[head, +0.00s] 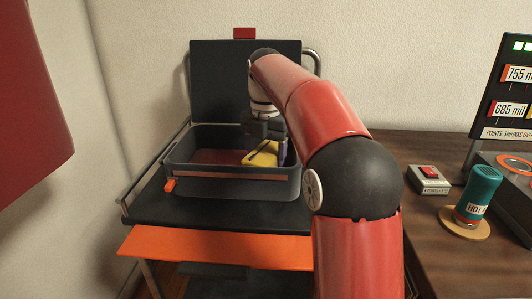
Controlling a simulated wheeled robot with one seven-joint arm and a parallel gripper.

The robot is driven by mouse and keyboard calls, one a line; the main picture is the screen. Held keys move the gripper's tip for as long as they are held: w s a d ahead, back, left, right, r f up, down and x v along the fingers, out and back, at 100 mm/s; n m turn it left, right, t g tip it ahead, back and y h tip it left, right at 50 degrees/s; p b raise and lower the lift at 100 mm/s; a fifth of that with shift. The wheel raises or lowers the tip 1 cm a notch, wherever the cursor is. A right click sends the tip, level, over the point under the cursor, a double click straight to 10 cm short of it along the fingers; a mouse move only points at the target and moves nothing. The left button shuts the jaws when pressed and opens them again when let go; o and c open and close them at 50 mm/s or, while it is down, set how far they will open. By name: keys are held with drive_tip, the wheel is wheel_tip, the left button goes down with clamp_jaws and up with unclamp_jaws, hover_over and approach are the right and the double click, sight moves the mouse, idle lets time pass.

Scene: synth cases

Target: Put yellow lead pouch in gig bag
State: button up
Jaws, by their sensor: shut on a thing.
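The yellow lead pouch (263,157) is in the right part of the open gig bag, partly hidden by my gripper. My gripper (266,150) reaches down into the bag and is shut on the pouch. The gig bag (232,187) is a dark grey open case with a reddish inside and an upright lid (215,80) behind it. I cannot tell whether the pouch touches the bag's floor.
The bag stands on a black cart top (220,213) with a rail and an orange front edge (215,247). On the wooden table (430,230) at right are a teal bottle (477,192) on a round coaster, a small box with a red switch (429,177) and a display panel (510,90).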

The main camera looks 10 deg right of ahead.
drive_tip(key=shift+f, duration=0.35)
drive_tip(key=o, duration=1.2)
